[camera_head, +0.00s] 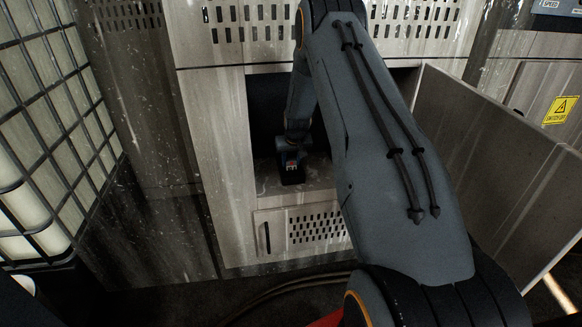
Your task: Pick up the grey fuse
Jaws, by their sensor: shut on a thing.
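My gripper (291,171) is inside the open cabinet compartment (322,184), low down near its floor. It is small and dark in the picture, with a little red and white mark on it. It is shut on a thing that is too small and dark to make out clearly. The grey fuse cannot be told apart from the gripper here. My arm covers the right part of the compartment opening.
The cabinet door (490,170) stands open at the right. A vented panel (318,228) with a handle is below the compartment. A caged white tank (45,150) stands at the left. A yellow warning sign (561,110) is at the far right.

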